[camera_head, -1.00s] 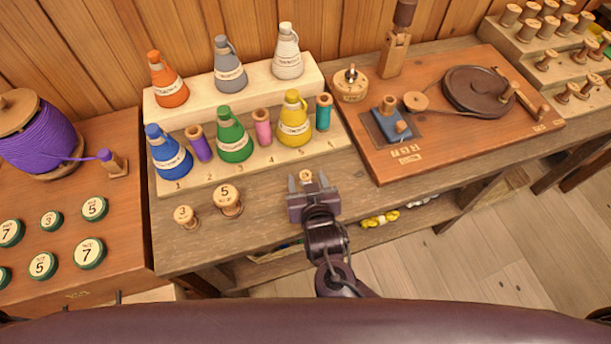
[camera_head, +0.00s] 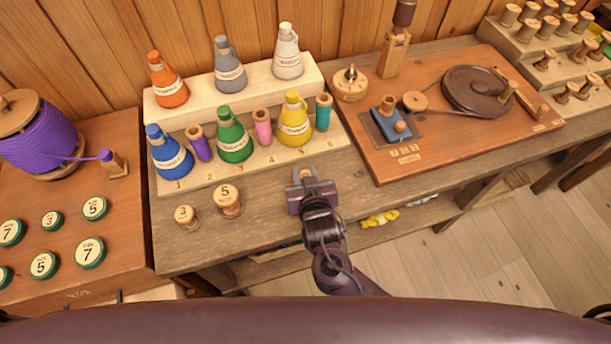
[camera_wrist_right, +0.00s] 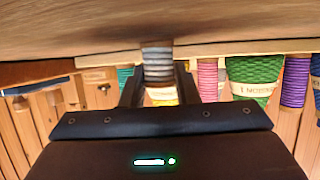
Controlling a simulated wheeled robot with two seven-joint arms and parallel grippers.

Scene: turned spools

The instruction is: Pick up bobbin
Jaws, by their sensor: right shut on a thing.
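In the right wrist view, a ribbed bobbin body (camera_wrist_right: 158,66) shows between the dark fingers, looking greyish and blurred. Whether it is lifted off the bench I cannot tell. My left gripper is not in view.
Two wooden bobbins, marked 3 (camera_head: 185,215) and 5 (camera_head: 228,201), stand to the left on the bench. Behind is a stepped rack (camera_head: 210,184) of coloured bottles and thread spools. A winding board (camera_head: 470,140) lies to the right.

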